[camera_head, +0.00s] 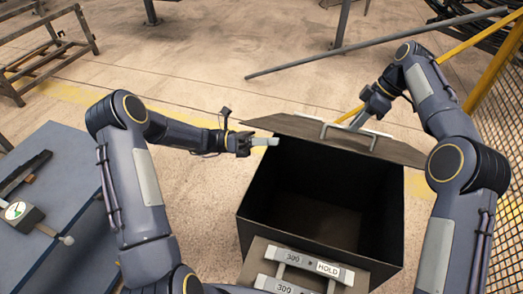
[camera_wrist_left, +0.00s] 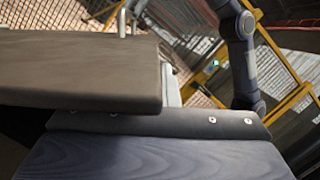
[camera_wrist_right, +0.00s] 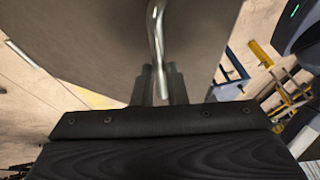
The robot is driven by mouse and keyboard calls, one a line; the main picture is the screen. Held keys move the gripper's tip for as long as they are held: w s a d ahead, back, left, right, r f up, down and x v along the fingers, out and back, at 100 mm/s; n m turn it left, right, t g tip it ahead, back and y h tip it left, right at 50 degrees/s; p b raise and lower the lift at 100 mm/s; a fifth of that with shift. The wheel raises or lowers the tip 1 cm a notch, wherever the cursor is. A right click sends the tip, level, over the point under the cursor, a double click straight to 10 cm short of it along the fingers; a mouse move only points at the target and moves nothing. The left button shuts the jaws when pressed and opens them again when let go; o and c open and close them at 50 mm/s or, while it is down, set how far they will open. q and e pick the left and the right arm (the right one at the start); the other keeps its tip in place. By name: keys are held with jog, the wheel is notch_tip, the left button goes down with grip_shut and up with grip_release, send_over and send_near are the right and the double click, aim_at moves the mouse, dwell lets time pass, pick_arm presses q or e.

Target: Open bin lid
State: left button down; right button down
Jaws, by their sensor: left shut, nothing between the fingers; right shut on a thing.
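A dark open-topped bin (camera_head: 257,190) stands on the floor in the middle of the head view. Its lid (camera_head: 405,151) is raised at the far side, and the dark interior shows. A silver bar handle (camera_head: 347,127) sits on the lid. My right gripper (camera_head: 358,122) is shut on the handle; the right wrist view shows the fingers (camera_wrist_right: 161,88) around the bent metal handle (camera_wrist_right: 156,30). My left gripper (camera_head: 272,142) is shut and empty at the lid's left corner, above the bin's rim. In the left wrist view the lid (camera_wrist_left: 80,70) fills the left side; whether the fingers touch it is unclear.
Handled plates marked 300 and HOLD (camera_head: 308,263) are at the bin's near side. A blue-grey table (camera_head: 75,190) with a gauge (camera_head: 16,211) stands at left. A long bar (camera_head: 330,58), yellow posts and mesh fencing (camera_head: 509,190) lie beyond and at right. Floor left of the bin is clear.

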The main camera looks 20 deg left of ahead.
aim_at(272, 129)
pick_arm(q)
jog(key=shift+w+r, duration=0.15)
pick_arm(e)
jog(key=shift+w+d+f, duration=0.25)
jog(key=shift+w+f, duration=0.15)
jog(key=shift+f, duration=0.15)
pick_arm(q)
jog(key=shift+w+a+r, duration=0.15)
jog(key=shift+w+r, duration=1.2)
jog(key=shift+r, duration=0.15)
pick_arm(e)
jog(key=shift+w+a+f, duration=0.1)
jog(key=shift+a+f, duration=0.05)
jog(key=shift+f, duration=0.05)
jog(key=c, duration=1.8)
grip_release()
jog(key=shift+c, duration=0.2)
pick_arm(q)
jog(key=shift+w+f, duration=0.2)
jog(key=shift+w, duration=0.15)
pick_arm(e)
jog(key=o, duration=0.4)
jog(key=shift+w+f, duration=0.1)
jog(key=shift+w, duration=0.25)
pick_arm(q)
jog(key=shift+s, duration=0.15)
pick_arm(e)
jog(key=shift+s+a+r, duration=0.1)
jog(key=shift+r, duration=0.2)
